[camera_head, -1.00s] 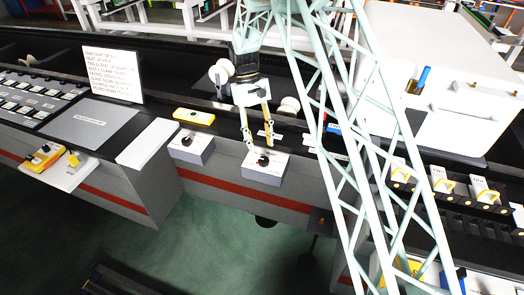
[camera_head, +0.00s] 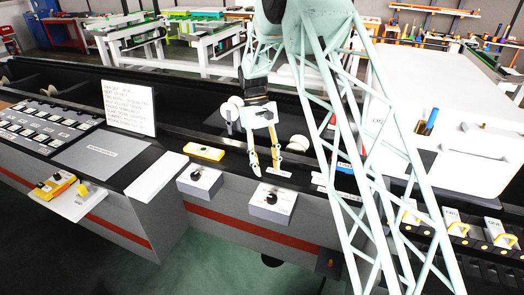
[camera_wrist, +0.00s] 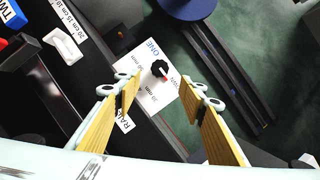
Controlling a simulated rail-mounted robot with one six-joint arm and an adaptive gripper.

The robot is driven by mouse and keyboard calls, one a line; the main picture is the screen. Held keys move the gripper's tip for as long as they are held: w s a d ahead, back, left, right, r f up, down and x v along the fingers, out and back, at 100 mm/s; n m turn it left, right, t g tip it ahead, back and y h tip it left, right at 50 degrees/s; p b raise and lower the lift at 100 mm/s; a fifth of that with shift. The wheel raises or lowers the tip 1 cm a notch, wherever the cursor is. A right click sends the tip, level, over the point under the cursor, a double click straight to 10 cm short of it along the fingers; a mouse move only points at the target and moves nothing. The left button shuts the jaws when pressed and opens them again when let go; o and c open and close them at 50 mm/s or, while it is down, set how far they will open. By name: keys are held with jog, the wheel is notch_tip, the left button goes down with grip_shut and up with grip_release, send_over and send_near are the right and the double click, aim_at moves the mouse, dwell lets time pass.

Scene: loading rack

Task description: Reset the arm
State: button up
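My gripper (camera_head: 264,170) hangs in the middle of the head view, with its two yellow-padded fingers apart and nothing between them. It is just above and behind a grey-white box with a black knob (camera_head: 272,199). In the wrist view, my gripper (camera_wrist: 160,96) is also open, with its fingers to either side of the view. The black knob (camera_wrist: 160,69) on the white labelled box top shows beyond the fingertips, clear of both. A pale green lattice arm fills the middle right of the head view and hides part of the counter.
A second knob box (camera_head: 199,181) and a yellow block (camera_head: 204,152) sit to the left on the counter. A white sign (camera_head: 130,108) stands further left. A large white case (camera_head: 455,110) stands at right. Yellow-handled items (camera_head: 458,229) line the right front. Green floor lies in front.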

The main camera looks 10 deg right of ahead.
jog(key=shift+r, duration=0.1)
jog(key=s+d+r+m+t, duration=0.1)
jog(key=s+d+r, duration=0.1)
jog(key=s+r, duration=0.6)
jog(key=s+d+r+t+y, duration=0.15)
jog(key=s+r, duration=0.35)
jog(key=r, duration=0.6)
jog(key=s+d+r+m+t+h, duration=0.1)
jog(key=s+d+r+t, duration=0.15)
jog(key=s+r, duration=0.55)
jog(key=s+d+r+t, duration=0.1)
jog(key=s+d+r, duration=0.1)
jog(key=s, duration=1.3)
jog(key=s+d+r+m+t+b, duration=0.1)
jog(key=s+d+r+t, duration=0.1)
jog(key=s, duration=1.3)
jog(key=shift+d+r+m+y+b, duration=0.25)
jog(key=shift+r+m+y+b, duration=0.05)
jog(key=shift+r+y, duration=0.2)
jog(key=shift+o, duration=0.2)
dwell(0.3)
